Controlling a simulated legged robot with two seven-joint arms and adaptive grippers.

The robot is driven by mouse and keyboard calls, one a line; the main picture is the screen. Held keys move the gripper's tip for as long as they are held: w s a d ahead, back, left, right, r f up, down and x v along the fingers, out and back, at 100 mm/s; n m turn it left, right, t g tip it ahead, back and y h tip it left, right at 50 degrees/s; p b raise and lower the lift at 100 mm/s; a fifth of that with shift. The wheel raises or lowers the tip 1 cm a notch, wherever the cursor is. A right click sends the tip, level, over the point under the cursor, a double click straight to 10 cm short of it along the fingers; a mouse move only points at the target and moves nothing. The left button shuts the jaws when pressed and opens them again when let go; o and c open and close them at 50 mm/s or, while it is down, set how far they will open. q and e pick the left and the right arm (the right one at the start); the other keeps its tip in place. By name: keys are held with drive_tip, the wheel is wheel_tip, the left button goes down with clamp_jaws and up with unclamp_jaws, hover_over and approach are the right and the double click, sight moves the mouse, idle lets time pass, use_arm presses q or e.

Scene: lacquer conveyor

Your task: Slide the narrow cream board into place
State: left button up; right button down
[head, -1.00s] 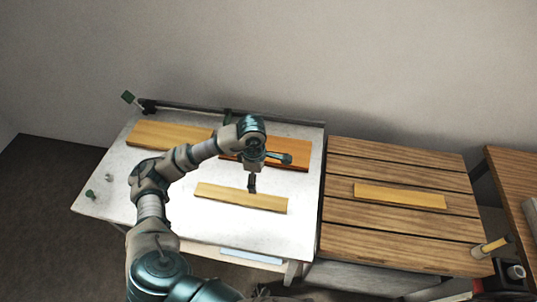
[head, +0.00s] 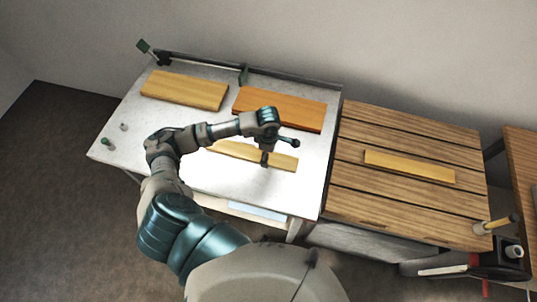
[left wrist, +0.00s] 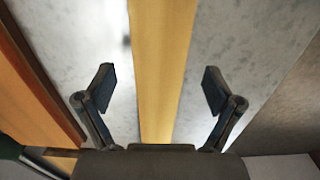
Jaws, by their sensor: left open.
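A narrow cream-yellow board (head: 284,161) lies flat on the white tabletop (head: 210,178). In the left wrist view the gripper (left wrist: 160,88) is open. Its two fingers are on either side of the narrow board (left wrist: 160,60), with a gap on each side. I cannot tell how high the fingertips are above the tabletop. A similar narrow board (head: 410,166) lies on the slatted wooden surface (head: 390,215) to the right. My right gripper is not in view.
A wooden-handled tool (head: 495,224) is at the slatted surface's right corner.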

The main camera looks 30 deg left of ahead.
sight(309, 169)
use_arm(q)
drive_tip(key=shift+f, duration=0.6)
drive_tip(key=shift+a+f, duration=0.2)
drive_tip(key=shift+f, duration=0.35)
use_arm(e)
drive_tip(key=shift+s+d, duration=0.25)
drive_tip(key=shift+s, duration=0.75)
